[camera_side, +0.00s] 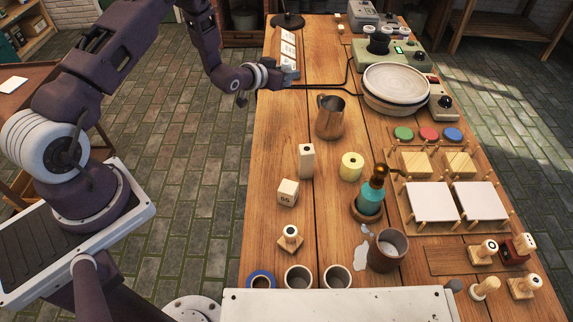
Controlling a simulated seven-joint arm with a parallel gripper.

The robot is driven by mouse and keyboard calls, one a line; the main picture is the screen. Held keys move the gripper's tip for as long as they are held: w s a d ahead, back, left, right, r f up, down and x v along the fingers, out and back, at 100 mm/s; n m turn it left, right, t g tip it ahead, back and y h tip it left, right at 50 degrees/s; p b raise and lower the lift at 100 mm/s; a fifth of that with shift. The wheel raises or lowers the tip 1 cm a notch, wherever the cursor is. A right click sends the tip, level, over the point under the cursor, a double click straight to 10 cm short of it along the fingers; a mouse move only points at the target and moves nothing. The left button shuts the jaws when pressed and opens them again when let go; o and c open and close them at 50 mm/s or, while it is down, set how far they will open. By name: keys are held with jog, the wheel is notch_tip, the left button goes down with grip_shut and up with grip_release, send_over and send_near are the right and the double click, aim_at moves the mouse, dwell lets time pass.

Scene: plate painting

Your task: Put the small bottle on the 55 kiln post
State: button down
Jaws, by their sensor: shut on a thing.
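A small teal bottle (370,201) with an amber neck stands upright on a round wooden base, right of the middle of the table. My gripper (284,86) is at the far left part of the table, well away from both. It is shut on a thin black forked tool (303,86), whose prongs spread to the right. The jaws are small here and their exact hold is hard to make out.
A brown mug (387,255) is close in front of the bottle. A pegged rack (410,213) lies right of it. Plates (397,83) sit farther back.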

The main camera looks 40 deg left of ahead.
jog(key=s+d+m+h, duration=0.3)
jog(key=d+m+h, duration=0.1)
jog(key=d, duration=0.4)
notch_tip(320, 180, up, 3)
jog(key=m+g+h, duration=0.9)
jog(key=m+h, duration=0.2)
jog(key=m, duration=0.1)
send_over(289, 187)
notch_tip(289, 187, down, 7)
jog(key=shift+f, duration=0.2)
jog(key=shift+f, duration=0.15)
jog(key=c, duration=1.1)
grip_release()
